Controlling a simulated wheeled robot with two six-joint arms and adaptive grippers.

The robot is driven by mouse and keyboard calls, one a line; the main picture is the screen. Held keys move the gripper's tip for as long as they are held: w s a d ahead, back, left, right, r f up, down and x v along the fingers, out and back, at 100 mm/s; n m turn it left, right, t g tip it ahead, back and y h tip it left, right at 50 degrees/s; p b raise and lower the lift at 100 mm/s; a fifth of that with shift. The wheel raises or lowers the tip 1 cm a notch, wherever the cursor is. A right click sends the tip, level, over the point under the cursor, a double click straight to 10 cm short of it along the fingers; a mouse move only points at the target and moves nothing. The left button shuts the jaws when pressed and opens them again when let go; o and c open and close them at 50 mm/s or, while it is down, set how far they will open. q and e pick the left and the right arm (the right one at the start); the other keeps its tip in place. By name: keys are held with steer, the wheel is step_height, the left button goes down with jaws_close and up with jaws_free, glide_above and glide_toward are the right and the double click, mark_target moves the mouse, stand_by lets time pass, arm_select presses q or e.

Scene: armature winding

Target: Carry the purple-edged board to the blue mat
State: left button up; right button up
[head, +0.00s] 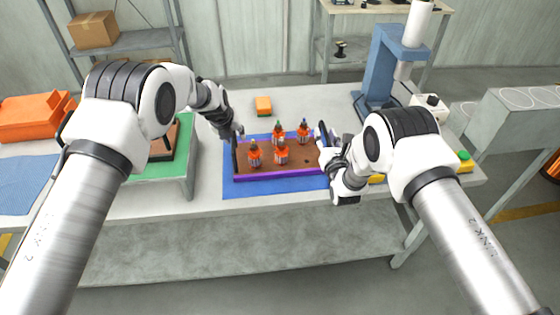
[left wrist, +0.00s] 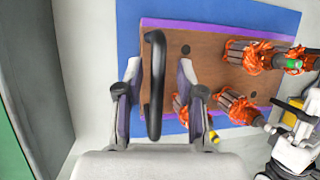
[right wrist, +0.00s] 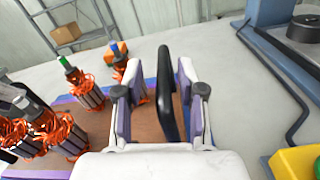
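The purple-edged brown board (head: 300,169) lies over the blue mat (head: 290,187), with mat showing in front of it and at its left. It carries several orange-wound armatures (head: 281,153) standing upright. It has a black handle at each end. My left gripper (head: 236,133) is at the left handle (left wrist: 155,85); its fingers are apart on either side, with gaps in the left wrist view. My right gripper (head: 326,150) is at the right handle (right wrist: 167,92); its fingers stand apart around it, the right finger close to it. Neither gripper visibly clamps a handle.
A green mat (head: 160,168) with another board is at the left. An orange block (head: 263,105) lies behind the blue mat. A blue press (head: 380,70) stands at the back right, with yellow boxes (right wrist: 295,163) near the right arm. The table's front edge is close to the mat.

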arm_select(q)
step_height(320, 180, up, 10)
steer(key=shift+f, duration=0.1)
arm_select(e)
steer(key=shift+d, duration=0.1)
steer(key=shift+s, duration=0.15)
arm_select(q)
steer(key=o, duration=0.6)
arm_select(e)
steer(key=s+d, duration=0.1)
steer(key=s, duration=1)
steer(key=shift+s+d, duration=0.3)
arm_select(q)
steer(key=shift+o, duration=0.2)
arm_select(e)
steer(key=o, duration=0.6)
arm_select(q)
steer(key=shift+r, duration=0.2)
